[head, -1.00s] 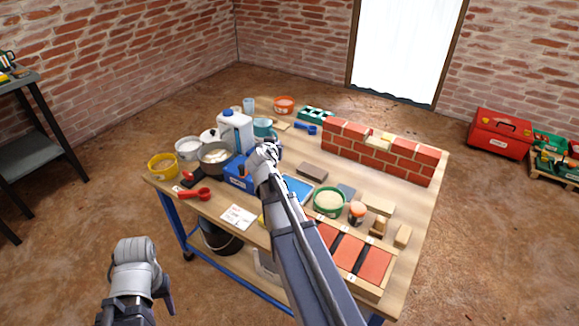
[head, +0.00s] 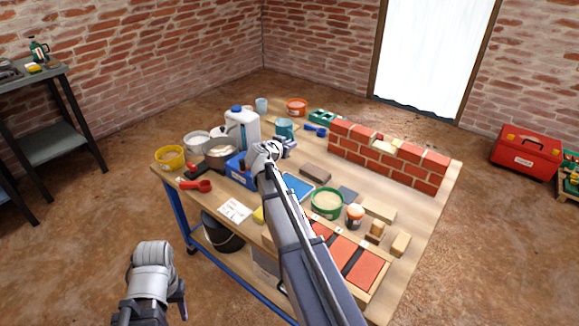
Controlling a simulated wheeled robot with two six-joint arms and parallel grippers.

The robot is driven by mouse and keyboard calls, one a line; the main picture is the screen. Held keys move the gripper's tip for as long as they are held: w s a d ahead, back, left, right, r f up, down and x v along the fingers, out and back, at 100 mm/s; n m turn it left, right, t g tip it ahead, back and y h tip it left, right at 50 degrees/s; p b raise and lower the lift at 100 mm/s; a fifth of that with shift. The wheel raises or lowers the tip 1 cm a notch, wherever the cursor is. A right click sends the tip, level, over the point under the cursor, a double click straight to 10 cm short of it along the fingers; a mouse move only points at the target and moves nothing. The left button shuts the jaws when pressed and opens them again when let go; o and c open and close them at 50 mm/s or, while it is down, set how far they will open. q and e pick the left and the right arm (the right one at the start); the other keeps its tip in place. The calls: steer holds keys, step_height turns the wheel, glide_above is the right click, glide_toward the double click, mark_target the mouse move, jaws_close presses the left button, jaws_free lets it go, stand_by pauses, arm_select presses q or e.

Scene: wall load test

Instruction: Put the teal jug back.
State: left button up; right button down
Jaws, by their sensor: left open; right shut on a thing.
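The teal jug (head: 285,127) is at the far part of the workbench, right of the white jerrycan with a blue cap (head: 242,127). My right gripper (head: 284,145) is at the near side of the jug and shut on it; the wrist and fingers hide the jug's lower part and the exact grip. I cannot tell whether the jug touches the bench top. My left gripper (head: 152,310) is open and empty, low at the bottom left, in front of the bench and apart from everything.
The workbench (head: 425,215) is crowded. A low brick wall (head: 385,155) stands right of the jug. A pot (head: 220,153), yellow bucket (head: 170,158) and blue box (head: 240,168) are to the left. An orange tub (head: 297,107) and a glass (head: 261,105) are behind.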

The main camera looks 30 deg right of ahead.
arm_select(q)
step_height(320, 180, down, 3)
steer(key=shift+f+b, duration=0.1)
steer(key=shift+b, duration=0.95)
arm_select(e)
step_height(320, 180, down, 3)
steer(key=shift+f, duration=0.15)
step_height(320, 180, down, 4)
steer(key=b, duration=0.4)
arm_select(q)
step_height(320, 180, down, 4)
steer(key=shift+w+r, duration=0.1)
steer(key=shift+r, duration=0.05)
arm_select(e)
steer(key=shift+r, duration=0.2)
steer(key=shift+f, duration=0.1)
steer(key=c, duration=1.3)
jaws_free()
steer(key=shift+c, duration=0.2)
steer(key=o, duration=0.4)
